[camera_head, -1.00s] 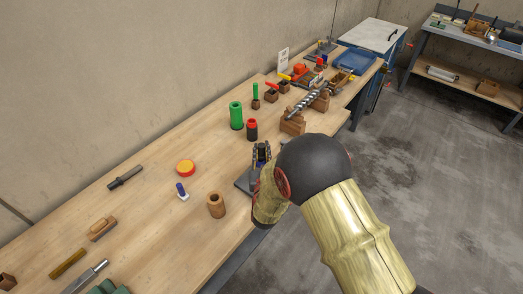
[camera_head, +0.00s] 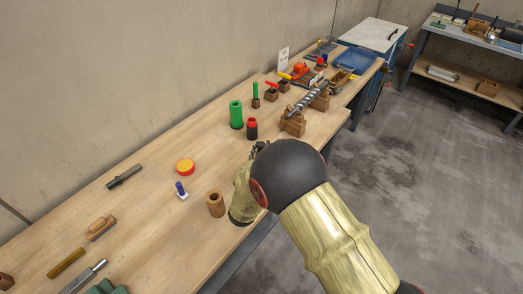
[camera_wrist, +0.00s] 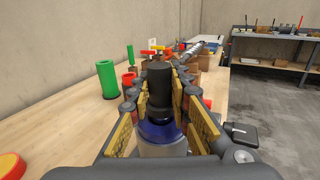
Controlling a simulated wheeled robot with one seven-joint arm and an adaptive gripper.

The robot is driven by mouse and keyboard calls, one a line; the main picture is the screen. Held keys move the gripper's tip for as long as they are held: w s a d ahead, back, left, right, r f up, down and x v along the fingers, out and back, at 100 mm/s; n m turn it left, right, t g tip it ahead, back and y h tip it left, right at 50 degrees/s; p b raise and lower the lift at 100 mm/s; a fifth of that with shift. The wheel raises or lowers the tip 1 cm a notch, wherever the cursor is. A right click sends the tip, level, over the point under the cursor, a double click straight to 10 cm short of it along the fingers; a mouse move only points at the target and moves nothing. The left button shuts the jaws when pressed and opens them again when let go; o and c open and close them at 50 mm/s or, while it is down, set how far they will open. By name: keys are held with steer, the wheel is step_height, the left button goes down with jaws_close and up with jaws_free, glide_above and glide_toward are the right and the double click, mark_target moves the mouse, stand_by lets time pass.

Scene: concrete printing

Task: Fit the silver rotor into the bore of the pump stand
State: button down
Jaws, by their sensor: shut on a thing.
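A silver spiral rod, which looks like the rotor (camera_head: 305,102), lies across wooden blocks on the bench in the head view. Its silver end also shows at the back of the wrist view (camera_wrist: 193,50). My gripper (camera_wrist: 160,92) is shut on a black cylinder with a blue band (camera_wrist: 159,88) and a pale, silvery near end. In the head view my gripper is mostly hidden behind my arm, with its fingers (camera_head: 258,148) just showing near the bench's front edge.
A green cylinder (camera_head: 236,114) and a black-and-red cylinder (camera_head: 252,129) stand beyond my gripper. A brown tube (camera_head: 216,204), a small blue-and-white piece (camera_head: 181,190) and a yellow-orange disc (camera_head: 185,167) stand nearer. The bench (camera_head: 150,210) is clear between them.

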steer(key=shift+m+g+h+b, duration=0.3)
steer(key=shift+m+g+h, duration=0.2)
steer(key=shift+m+h, duration=0.85)
steer(key=shift+n+h, duration=0.25)
steer(key=shift+a, duration=0.1)
steer(key=shift+w+a+m+g+h+b, duration=0.1)
steer(key=shift+m+g+h+b, duration=0.35)
steer(key=shift+m+h, duration=0.45)
steer(key=m+g+h, duration=0.1)
steer(key=g+h, duration=0.1)
steer(key=shift+f+m+h+b, duration=0.15)
steer(key=shift+m+h+b, duration=0.25)
steer(key=shift+m+g+h, duration=0.7)
steer(key=shift+g+h, duration=0.15)
steer(key=shift+h, duration=0.05)
steer(key=shift+b, duration=0.35)
